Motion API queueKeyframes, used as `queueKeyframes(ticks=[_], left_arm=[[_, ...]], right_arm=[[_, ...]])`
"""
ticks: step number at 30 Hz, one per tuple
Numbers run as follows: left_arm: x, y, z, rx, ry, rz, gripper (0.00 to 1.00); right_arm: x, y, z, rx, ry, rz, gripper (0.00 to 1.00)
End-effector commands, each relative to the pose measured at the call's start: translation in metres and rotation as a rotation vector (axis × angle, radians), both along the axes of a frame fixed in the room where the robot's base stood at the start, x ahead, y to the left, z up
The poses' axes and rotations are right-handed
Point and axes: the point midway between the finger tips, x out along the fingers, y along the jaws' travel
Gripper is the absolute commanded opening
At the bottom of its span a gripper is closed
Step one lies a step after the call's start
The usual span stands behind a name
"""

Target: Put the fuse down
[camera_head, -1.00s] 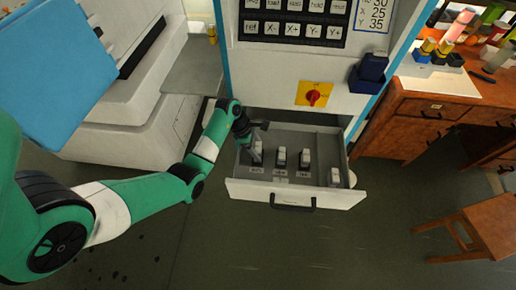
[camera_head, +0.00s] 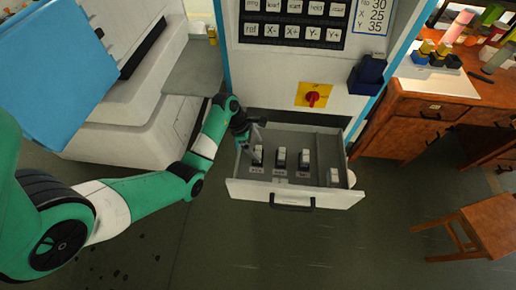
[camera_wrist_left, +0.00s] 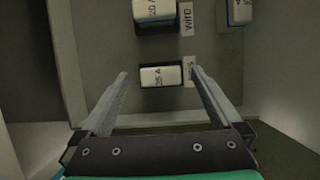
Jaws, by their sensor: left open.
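The drawer (camera_head: 336,143) under the machine panel is open and holds several white-topped fuses in a row. The leftmost fuse (camera_head: 257,155) stands in the drawer at my left gripper (camera_head: 255,146). In the left wrist view a fuse (camera_wrist_left: 161,76), with a marking that looks like "25 A", lies between the two spread fingers, with visible gaps on both sides. My left gripper is open. Two other fuses (camera_head: 281,157) and (camera_head: 304,158) stand to the right. My right gripper is not in view.
Another fuse (camera_head: 334,177) sits in the drawer's narrow right compartment. Printed labels (camera_wrist_left: 187,20) lie beside the fuses. The red switch (camera_head: 312,98) and blue holder (camera_head: 367,75) are above. A wooden desk (camera_head: 425,110) and stool (camera_head: 490,225) stand right. The floor in front is clear.

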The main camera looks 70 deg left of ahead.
Motion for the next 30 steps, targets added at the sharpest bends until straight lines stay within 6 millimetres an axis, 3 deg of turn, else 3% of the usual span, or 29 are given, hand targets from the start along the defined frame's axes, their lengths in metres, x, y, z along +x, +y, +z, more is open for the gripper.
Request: queueKeyframes(ticks=[1, 3, 10, 15, 26, 29, 30], left_arm=[[-0.004, 0.003, 0.021, 0.001, -0.002, 0.003, 0.99], [-0.01, 0.007, 0.039, 0.001, -0.002, 0.003, 0.99], [-0.028, 0.017, 0.084, 0.001, -0.002, 0.003, 0.99], [-0.033, 0.019, 0.095, -0.001, -0.001, 0.001, 0.99], [-0.033, 0.019, 0.096, -0.001, -0.003, 0.0, 0.99], [-0.015, 0.016, 0.106, 0.006, -0.072, -0.006, 0.99], [0.001, 0.012, 0.117, 0.01, -0.136, -0.009, 0.99]], right_arm=[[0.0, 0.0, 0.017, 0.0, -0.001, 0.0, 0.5], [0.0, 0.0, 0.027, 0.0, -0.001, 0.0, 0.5], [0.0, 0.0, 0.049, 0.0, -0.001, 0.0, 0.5], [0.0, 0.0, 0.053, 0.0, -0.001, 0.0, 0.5], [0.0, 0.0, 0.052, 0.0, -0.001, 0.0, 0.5], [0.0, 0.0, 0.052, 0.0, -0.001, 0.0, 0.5], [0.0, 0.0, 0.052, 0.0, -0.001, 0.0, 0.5]])
